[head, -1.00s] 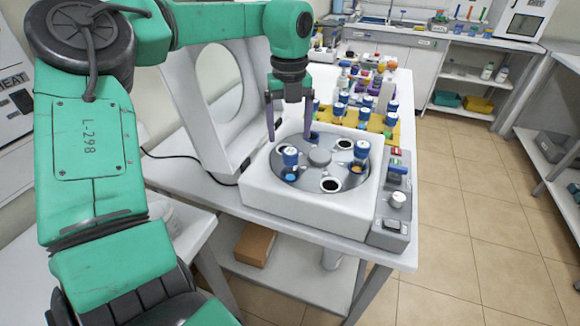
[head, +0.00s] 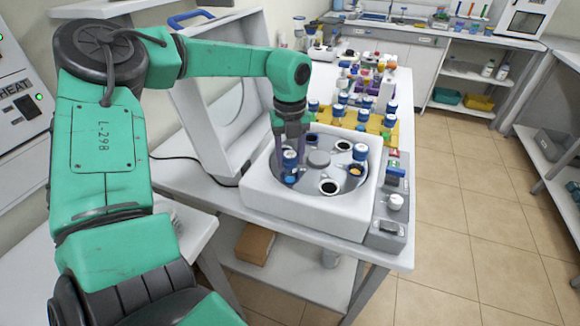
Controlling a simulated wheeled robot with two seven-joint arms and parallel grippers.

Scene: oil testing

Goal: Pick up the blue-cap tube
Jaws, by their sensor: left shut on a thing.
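My left gripper (head: 289,148) reaches down over the left side of the white centrifuge (head: 262,200). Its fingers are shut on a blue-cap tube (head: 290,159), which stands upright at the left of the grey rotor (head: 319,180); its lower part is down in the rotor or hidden. A second blue-cap tube (head: 360,153) stands in the right side of the rotor, apart from the gripper. Other rotor holes, such as the front one (head: 328,187), are empty. My right gripper is out of view.
The open centrifuge lid (head: 180,95) stands up at the left behind the arm. A yellow rack (head: 365,125) with several blue-cap tubes is behind the centrifuge. A grey control panel (head: 391,215) is on its right. The floor to the right is clear.

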